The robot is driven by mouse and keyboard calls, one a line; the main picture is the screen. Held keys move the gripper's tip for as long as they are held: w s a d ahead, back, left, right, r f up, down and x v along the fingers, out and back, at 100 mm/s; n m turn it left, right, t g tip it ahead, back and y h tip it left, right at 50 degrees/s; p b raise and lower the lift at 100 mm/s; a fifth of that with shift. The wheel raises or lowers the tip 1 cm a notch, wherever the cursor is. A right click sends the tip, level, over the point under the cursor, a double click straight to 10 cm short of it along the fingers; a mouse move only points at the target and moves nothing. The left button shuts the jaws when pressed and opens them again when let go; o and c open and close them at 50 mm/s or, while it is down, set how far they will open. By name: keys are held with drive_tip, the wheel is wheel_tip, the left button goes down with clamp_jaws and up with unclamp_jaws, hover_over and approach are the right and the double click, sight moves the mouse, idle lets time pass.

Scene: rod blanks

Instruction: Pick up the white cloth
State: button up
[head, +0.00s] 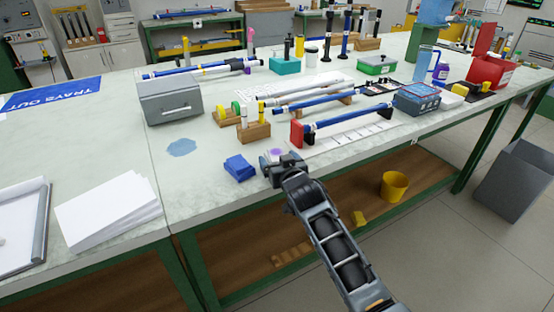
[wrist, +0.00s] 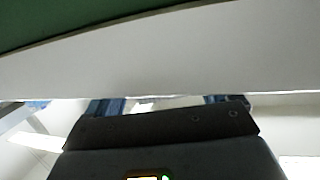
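A small white thing with a purple patch (head: 276,154) lies on the table right at the tip of my gripper (head: 281,161) in the head view. It may be the white cloth, but it is too small and too covered to be sure. A folded blue cloth (head: 239,168) lies just left of my gripper. The wrist view shows mostly a broad pale surface (wrist: 150,60) with a green band, very close, and the dark gripper body below. No cloth is recognisable there.
A blue rod (head: 345,119) rests on a stand with a red end, right of my gripper. Wooden blocks (head: 254,132) and a grey box (head: 170,102) stand behind. A white sheet stack (head: 108,212) lies left. The table (head: 200,200) is clear between the stack and blue cloth.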

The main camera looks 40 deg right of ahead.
drive_tip(key=c, duration=0.9)
drive_tip(key=shift+r, duration=0.1)
